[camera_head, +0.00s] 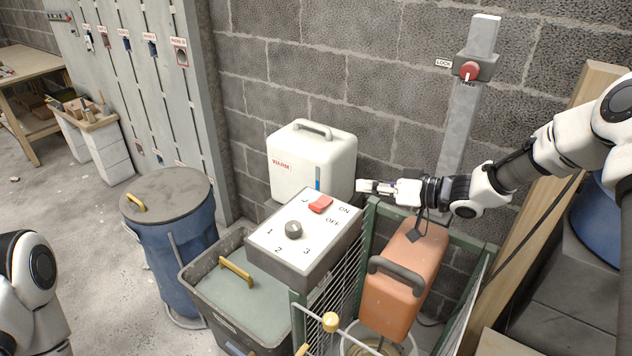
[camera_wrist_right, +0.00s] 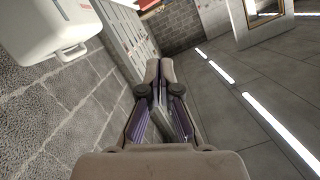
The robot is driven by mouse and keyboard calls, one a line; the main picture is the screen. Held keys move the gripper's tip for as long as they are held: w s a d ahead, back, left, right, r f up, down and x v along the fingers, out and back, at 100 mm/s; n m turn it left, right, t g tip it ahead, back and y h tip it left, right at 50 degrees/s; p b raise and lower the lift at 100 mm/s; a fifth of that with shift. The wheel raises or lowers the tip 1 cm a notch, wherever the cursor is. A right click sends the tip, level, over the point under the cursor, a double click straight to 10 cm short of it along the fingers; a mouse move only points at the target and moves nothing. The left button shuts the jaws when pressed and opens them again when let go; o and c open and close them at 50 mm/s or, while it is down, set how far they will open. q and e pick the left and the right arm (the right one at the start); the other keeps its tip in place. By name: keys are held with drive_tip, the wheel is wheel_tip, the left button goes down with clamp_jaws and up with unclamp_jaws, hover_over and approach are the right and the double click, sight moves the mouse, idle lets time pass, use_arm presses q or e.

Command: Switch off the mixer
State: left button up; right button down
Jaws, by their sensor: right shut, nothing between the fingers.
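The mixer (camera_head: 400,285) has an orange body with a dark handle and stands over a bucket inside a green-framed cage. A control box (camera_head: 290,240) with a white top sits at the cage's left. It bears a red switch (camera_head: 320,204) beside the labels ON and OFF, and a grey knob (camera_head: 293,230) by 1, 2 and 3. I cannot tell which way the switch is tipped. My right gripper (camera_head: 372,187) is shut and empty, to the right of and apart from the switch. It also shows in the right wrist view (camera_wrist_right: 164,75). My left gripper is out of view.
A white box (camera_head: 312,165) marked WARM stands behind the control box. A grey bin (camera_head: 190,275) and a blue barrel (camera_head: 175,250) stand to the left. A post (camera_head: 457,135) behind the mixer carries a red LOCK knob (camera_head: 468,70). The cage rails surround the mixer.

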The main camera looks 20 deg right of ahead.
sight(327, 212)
drive_tip(key=s+r, duration=0.2)
drive_tip(key=s, duration=0.2)
drive_tip(key=w, duration=0.1)
drive_tip(key=w+a+f, duration=0.1)
drive_tip(key=w, duration=0.1)
drive_tip(key=w+a+f, duration=0.1)
drive_tip(key=shift+w+a+p, duration=0.2)
drive_tip(key=shift+a+p, duration=0.05)
drive_tip(key=shift+p, duration=0.05)
drive_tip(key=x, duration=0.3)
drive_tip(key=p+x, duration=0.1)
drive_tip(key=x, duration=0.1)
drive_tip(key=shift+s+a+r, duration=0.25)
drive_tip(key=shift+a+r, duration=0.05)
drive_tip(key=shift+r, duration=0.1)
drive_tip(key=f, duration=0.1)
drive_tip(key=a+f+p, duration=0.1)
drive_tip(key=f, duration=0.1)
drive_tip(key=shift+w+a+f, duration=0.15)
drive_tip(key=shift+a+f, duration=0.1)
drive_tip(key=shift+f, duration=0.4)
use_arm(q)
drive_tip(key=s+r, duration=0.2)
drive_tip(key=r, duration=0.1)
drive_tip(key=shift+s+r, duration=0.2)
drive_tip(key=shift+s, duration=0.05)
use_arm(e)
drive_tip(key=shift+s, duration=0.25)
drive_tip(key=shift+a, duration=0.1)
